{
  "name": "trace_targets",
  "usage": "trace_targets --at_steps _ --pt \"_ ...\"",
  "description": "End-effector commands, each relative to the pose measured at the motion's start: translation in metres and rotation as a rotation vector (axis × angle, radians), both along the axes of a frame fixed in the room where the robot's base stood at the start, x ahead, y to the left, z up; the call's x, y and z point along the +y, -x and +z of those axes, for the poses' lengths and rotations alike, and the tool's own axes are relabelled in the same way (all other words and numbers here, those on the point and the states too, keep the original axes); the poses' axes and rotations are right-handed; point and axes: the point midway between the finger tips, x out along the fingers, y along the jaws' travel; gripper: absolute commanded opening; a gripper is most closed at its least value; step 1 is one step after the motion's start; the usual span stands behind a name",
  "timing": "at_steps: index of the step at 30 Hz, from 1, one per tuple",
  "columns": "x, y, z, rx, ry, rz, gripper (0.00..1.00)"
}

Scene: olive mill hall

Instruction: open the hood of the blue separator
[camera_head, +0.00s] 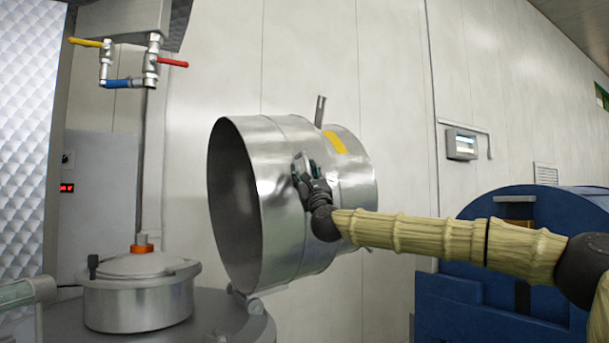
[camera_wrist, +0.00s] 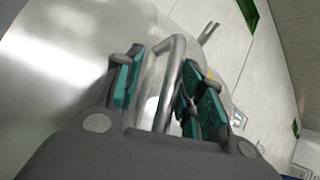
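The hood (camera_head: 270,200) is a large shiny steel drum, tipped on its side with its open mouth facing left. Its lower edge meets a hinge-like bracket (camera_head: 254,303) at the rim of the grey machine body (camera_head: 225,325). My gripper (camera_head: 308,178) is at the hood's side. In the wrist view, a bent steel handle bar (camera_wrist: 170,80) on the hood runs between the teal-padded fingers of my gripper (camera_wrist: 165,92). The fingers stand apart, with a visible gap beside the bar. Fingertip contact with the bar cannot be told.
A lidded steel pot-like part (camera_head: 140,300) stands at the lower left. Pipes with red and yellow valve levers (camera_head: 130,62) hang above it. A blue machine (camera_head: 500,260) stands at the right behind my arm. A pale panelled wall (camera_head: 390,90) closes the back.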

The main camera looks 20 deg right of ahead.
Motion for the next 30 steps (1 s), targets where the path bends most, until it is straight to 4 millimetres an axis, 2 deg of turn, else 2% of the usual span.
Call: trace_targets --at_steps 5,10,24,30 --pt "0.002 0.001 0.000 -0.001 0.002 0.002 0.37" --pt "0.002 0.011 -0.007 -0.001 0.000 0.003 0.37" --pt "0.003 0.074 -0.056 0.000 -0.001 0.002 0.37" --pt "0.003 0.091 -0.069 0.000 -0.002 0.001 0.37"
